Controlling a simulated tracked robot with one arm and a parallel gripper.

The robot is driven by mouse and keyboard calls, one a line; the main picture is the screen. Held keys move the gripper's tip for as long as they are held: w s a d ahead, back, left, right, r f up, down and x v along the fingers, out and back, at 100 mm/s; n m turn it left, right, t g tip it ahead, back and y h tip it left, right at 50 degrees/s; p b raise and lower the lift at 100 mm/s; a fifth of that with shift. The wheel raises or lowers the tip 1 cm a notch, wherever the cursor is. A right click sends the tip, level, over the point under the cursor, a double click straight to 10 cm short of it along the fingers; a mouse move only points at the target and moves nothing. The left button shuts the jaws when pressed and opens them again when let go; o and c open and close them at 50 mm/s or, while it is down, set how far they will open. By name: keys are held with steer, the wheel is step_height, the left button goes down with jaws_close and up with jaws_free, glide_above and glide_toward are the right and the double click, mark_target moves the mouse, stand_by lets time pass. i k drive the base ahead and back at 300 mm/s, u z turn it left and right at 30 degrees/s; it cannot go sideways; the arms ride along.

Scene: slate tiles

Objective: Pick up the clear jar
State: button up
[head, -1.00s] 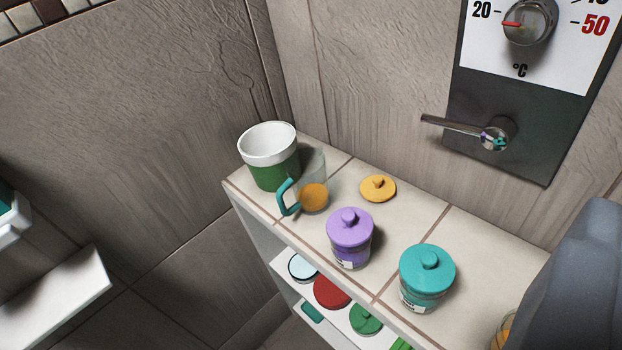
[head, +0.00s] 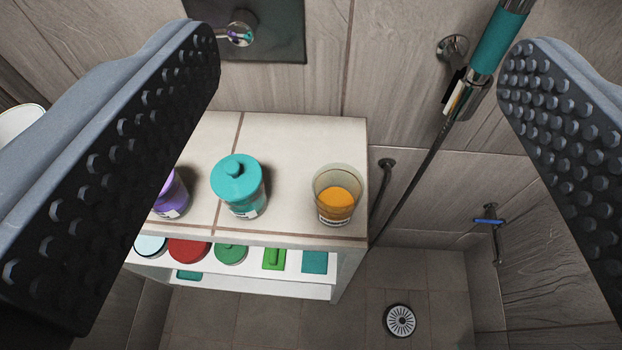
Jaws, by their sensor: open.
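The clear jar (head: 338,196) is an open, see-through jar with orange content and a label low on its front. It stands upright near the right end of the tiled shelf top (head: 290,145). My gripper (head: 360,70) is open, with one dark studded finger on each side of the view. Nothing is between the fingers' pads. In the picture the jar appears between the two fingers, apart from both and farther off.
A teal-lidded jar (head: 239,187) stands left of the clear jar. A purple jar (head: 171,196) is partly hidden by my left finger. Lids lie on the shelf below. A hose and teal-handled shower bar (head: 498,45) are at right. A floor drain (head: 400,320) lies below.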

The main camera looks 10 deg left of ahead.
mark_target(337, 189)
steer(key=u, duration=1.1)
steer(key=k, duration=1.45)
steer(key=z, duration=1.1)
steer(key=i, duration=1)
steer(key=u, duration=0.05)
